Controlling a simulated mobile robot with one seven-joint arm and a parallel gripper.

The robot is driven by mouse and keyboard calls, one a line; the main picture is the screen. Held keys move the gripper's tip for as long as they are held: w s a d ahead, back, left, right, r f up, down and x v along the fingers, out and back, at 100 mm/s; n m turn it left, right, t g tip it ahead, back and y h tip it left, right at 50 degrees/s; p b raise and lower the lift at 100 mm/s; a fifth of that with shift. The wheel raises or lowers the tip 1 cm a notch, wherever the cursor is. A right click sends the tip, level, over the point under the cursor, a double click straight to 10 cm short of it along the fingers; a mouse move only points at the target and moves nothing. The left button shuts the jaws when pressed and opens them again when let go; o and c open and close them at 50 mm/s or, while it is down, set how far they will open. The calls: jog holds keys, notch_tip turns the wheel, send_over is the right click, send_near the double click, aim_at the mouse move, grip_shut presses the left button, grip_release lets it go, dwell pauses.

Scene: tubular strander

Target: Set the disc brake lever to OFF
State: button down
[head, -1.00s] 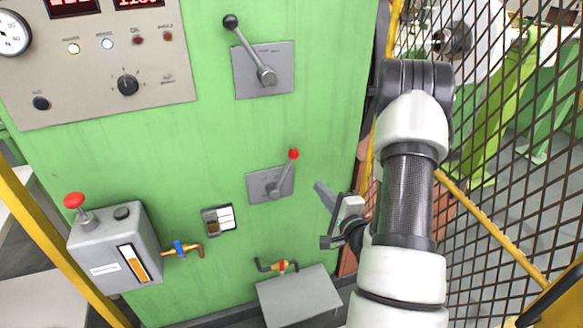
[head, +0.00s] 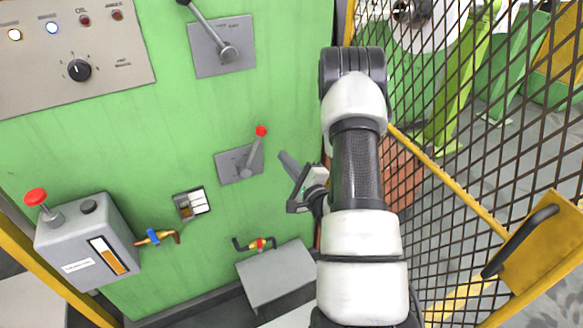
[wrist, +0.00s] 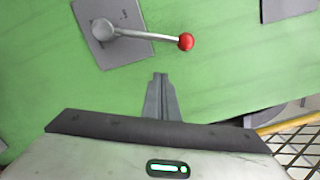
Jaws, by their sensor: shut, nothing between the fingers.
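A lever with a red knob (head: 255,148) sits on a small grey plate (head: 229,166) on the green panel. It tilts up and slightly right in the head view. In the wrist view the red-knobbed lever (wrist: 150,36) points right from its grey hub. A larger lever with a dark knob (head: 212,30) is on a plate above it. I cannot read which lever is the disc brake. My gripper (head: 283,156) is shut and empty, just right of and below the red knob, apart from it. Its closed fingers (wrist: 160,80) point toward the panel below the knob in the wrist view.
A mesh fence (head: 470,130) with a yellow frame stands right of my arm. A grey box with a red button (head: 85,240) is at lower left. A small valve (head: 258,244) and grey box (head: 275,275) are below the lever. A control panel (head: 75,45) is at upper left.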

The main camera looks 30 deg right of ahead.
jog(key=w+a+r, duration=0.1)
jog(key=w+a, duration=0.2)
jog(key=w, duration=0.1)
jog(key=shift+w+a+r, duration=0.3)
jog(key=shift+a+r, duration=0.05)
jog(key=shift+r, duration=0.05)
jog(key=shift+w, duration=0.1)
jog(key=shift+a+n, duration=0.15)
jog(key=shift+n, duration=0.15)
